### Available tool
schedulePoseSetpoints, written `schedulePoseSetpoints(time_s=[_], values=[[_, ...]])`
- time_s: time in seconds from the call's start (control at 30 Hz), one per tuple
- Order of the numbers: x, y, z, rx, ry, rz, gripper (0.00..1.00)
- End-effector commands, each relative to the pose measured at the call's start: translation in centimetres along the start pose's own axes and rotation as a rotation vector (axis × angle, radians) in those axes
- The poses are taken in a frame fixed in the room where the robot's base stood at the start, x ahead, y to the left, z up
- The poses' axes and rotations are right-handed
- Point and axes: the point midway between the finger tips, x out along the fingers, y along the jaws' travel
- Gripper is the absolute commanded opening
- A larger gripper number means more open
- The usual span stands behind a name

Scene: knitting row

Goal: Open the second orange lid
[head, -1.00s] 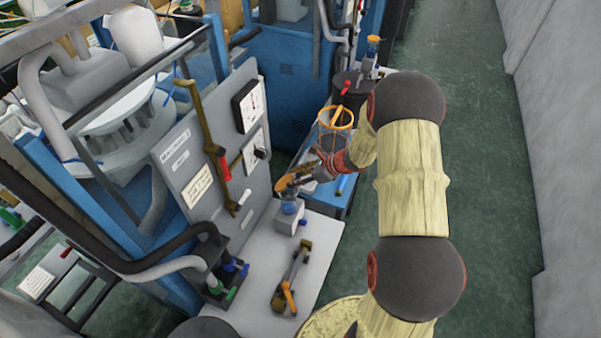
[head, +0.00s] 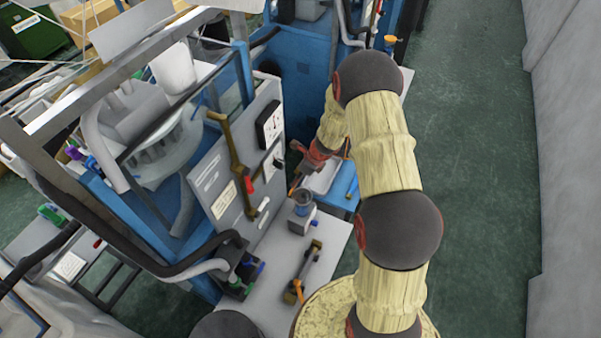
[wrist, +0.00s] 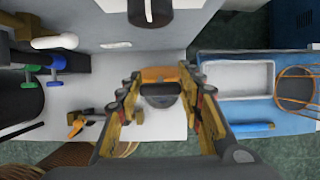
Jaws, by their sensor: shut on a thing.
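My gripper (wrist: 160,85) is shut on an orange lid (wrist: 158,75) in the wrist view. The lid lies across between the fingertips, just beside the dark round mouth of a jar (wrist: 164,101). In the head view the blue-grey jar (head: 303,204) stands on a small white block, and its top looks dark and open. My gripper (head: 298,175) is close above and behind it, with the lid (head: 295,185) seen nearly edge-on. I cannot tell whether the lid still touches the jar's rim. Another jar with an orange lid (head: 390,39) stands far back.
A grey panel (head: 225,190) with levers and gauges stands left of the jar. An orange-handled tool (head: 302,275) lies on the pale table in front. A white tray (wrist: 238,78) and an orange wire basket (wrist: 295,86) are to the right in the wrist view.

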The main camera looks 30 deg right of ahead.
Motion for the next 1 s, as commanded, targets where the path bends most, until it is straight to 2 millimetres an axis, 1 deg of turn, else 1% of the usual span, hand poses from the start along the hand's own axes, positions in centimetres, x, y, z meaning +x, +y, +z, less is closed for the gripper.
schedulePoseSetpoints(time_s=[0.03, 0.4, 0.63, 1.0], values=[[-0.2, 0.0, 0.6, -0.001, -0.003, -0.002, 0.00], [0.5, 0.3, 2.4, -0.001, -0.005, -0.002, 0.00], [0.7, 0.2, 2.8, -0.001, -0.005, -0.003, 0.00], [0.7, 0.2, 2.9, -0.002, -0.006, -0.003, 0.00]])
